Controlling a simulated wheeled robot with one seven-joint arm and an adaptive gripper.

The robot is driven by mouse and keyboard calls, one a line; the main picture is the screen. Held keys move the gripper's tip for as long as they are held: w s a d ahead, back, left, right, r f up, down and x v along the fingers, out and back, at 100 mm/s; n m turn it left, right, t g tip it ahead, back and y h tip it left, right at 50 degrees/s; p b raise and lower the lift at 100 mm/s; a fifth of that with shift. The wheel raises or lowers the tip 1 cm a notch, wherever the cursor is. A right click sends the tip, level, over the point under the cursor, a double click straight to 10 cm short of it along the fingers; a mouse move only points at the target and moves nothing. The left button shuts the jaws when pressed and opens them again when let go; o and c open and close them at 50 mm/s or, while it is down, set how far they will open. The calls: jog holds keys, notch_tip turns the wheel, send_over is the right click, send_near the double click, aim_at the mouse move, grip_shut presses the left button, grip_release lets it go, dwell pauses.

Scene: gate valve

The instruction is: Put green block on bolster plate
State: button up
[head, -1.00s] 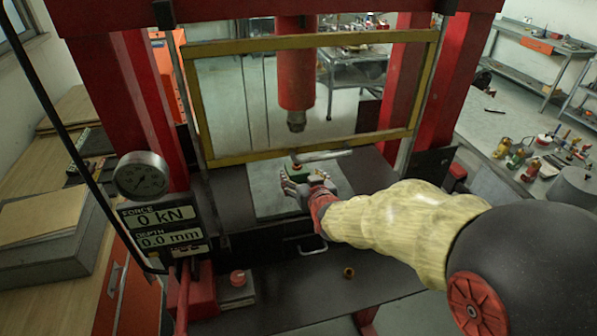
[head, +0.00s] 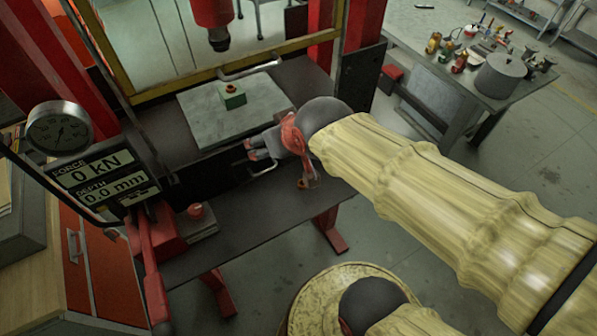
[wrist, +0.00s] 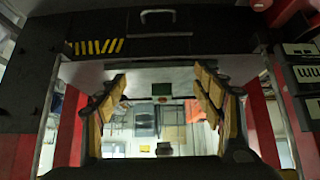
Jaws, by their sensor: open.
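The green block (head: 232,97) sits upright on the grey bolster plate (head: 215,122), toward its far right part, with a small reddish-brown round piece on top. My gripper (head: 254,149) is in front of the plate's near right edge, apart from the block, beside the drawer-like handle of the press. In the wrist view my gripper's two fingers (wrist: 160,108) are spread apart with nothing between them. A small green patch shows between the fingers there, likely the block. Part of the plate's near edge is hidden by my gripper.
The red press ram (head: 214,25) hangs above and behind the block. A yellow-framed guard (head: 180,75) stands behind the plate. A gauge and readouts (head: 100,172) showing 0 kN and 0.0 mm are at left. The dark lower shelf (head: 240,220) is mostly clear.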

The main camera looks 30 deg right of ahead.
jog(key=s+g, duration=0.2)
jog(key=s, duration=1)
jog(key=shift+r+g, duration=0.15)
jog(key=shift+g, duration=0.25)
notch_tip(320, 180, down, 6)
jog(key=b, duration=0.6)
jog(key=shift+c, duration=0.4)
dwell(0.4)
